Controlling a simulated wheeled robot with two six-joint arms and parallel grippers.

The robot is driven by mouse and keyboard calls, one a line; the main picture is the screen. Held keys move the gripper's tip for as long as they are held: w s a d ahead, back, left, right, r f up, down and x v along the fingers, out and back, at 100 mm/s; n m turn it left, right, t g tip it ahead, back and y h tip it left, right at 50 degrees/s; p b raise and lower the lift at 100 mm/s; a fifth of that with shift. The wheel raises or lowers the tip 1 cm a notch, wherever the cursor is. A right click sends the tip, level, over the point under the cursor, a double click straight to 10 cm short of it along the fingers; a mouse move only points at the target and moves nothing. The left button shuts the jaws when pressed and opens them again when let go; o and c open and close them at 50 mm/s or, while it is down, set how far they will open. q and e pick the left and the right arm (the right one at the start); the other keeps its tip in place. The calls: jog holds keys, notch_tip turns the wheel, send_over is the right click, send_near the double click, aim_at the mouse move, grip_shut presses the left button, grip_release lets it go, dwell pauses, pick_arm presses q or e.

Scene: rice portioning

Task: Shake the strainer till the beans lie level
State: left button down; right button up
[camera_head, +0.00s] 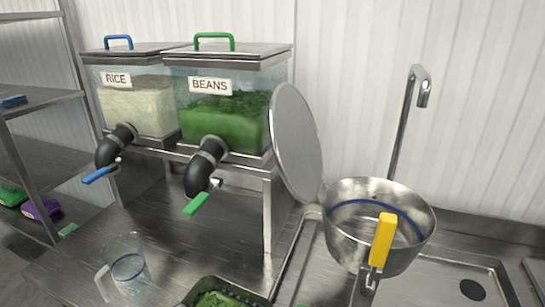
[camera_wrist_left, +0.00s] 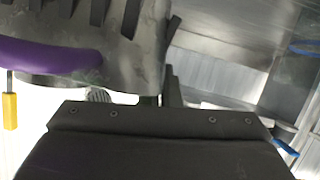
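No thing in view can be named as the strainer with certainty. A round steel vessel (camera_head: 350,240) with a blue line inside and a yellow handle (camera_head: 382,239) is at the sink on the right; its inside looks empty. Green beans (camera_head: 218,299) lie in a dark-rimmed container, cut off by the bottom edge of the head view. In the left wrist view, a grey slotted piece (camera_wrist_left: 135,62) and a purple curved piece (camera_wrist_left: 45,55) are close up; I cannot tell what they belong to. My left gripper's dark body fills the bottom there, its fingertips not clear. My right gripper is not visible.
Dispensers marked RICE (camera_head: 138,108) and BEANS (camera_head: 222,118) stand on a steel stand, spouts facing forward. A round steel disc (camera_head: 296,142) stands upright beside them. A clear jug (camera_head: 128,275) is at the front left. Shelves are far left.

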pick_arm(q)
jog(key=shift+r, duration=0.1)
jog(key=shift+w+a+p, duration=0.3)
jog(key=shift+a+p, duration=0.1)
jog(key=shift+a, duration=0.25)
dwell(1.1)
dwell(0.4)
